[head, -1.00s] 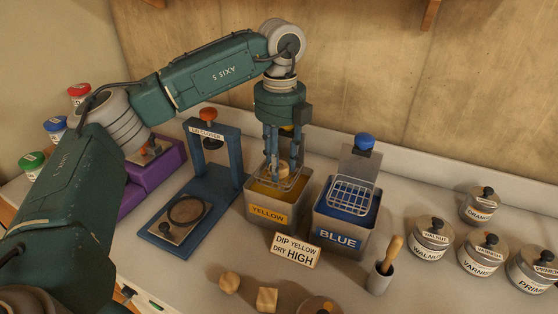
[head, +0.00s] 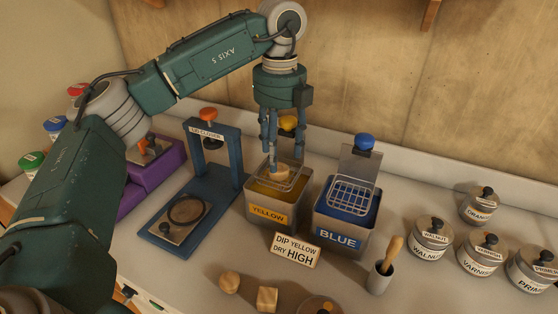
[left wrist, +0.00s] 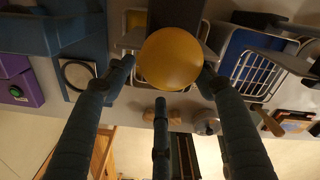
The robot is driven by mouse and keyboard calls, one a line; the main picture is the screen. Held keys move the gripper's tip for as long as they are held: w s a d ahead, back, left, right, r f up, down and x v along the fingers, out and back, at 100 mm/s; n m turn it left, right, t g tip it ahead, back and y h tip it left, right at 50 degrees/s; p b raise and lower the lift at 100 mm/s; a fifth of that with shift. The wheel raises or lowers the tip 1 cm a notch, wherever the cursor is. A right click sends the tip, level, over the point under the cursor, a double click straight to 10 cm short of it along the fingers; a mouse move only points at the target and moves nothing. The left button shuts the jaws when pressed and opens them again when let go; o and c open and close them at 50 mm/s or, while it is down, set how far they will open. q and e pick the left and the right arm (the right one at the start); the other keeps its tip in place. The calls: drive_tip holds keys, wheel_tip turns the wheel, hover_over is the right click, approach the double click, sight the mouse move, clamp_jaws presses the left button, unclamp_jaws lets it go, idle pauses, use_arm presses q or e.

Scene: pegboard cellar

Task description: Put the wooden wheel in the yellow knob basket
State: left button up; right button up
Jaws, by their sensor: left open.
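The wooden wheel (head: 281,173), a small pale disc, lies in the wire yellow knob basket (head: 294,171) in the head view. The basket is at the yellow tank (head: 267,213). Its yellow knob (head: 288,122) shows behind my left fingers. My left gripper (head: 285,157) points down, open, with its fingertips just above the wheel. I cannot tell whether one tip still touches it. In the left wrist view the yellow knob (left wrist: 170,58) is large, near the spread fingers, and the wheel is hidden. My right gripper is not in view.
The blue tank (head: 338,238) with its own basket (head: 352,197) stands close on the right. A blue press stand (head: 197,195) is on the left. A sign (head: 296,250) and wooden pieces (head: 267,299) are in front. Lidded jars (head: 431,240) stand at right.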

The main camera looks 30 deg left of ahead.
sight(279, 167)
use_arm(q)
wheel_tip(279, 167, up, 9)
drive_tip(key=shift+r+p, duration=0.15)
drive_tip(key=shift+p, duration=0.3)
drive_tip(key=shift+d, duration=0.1)
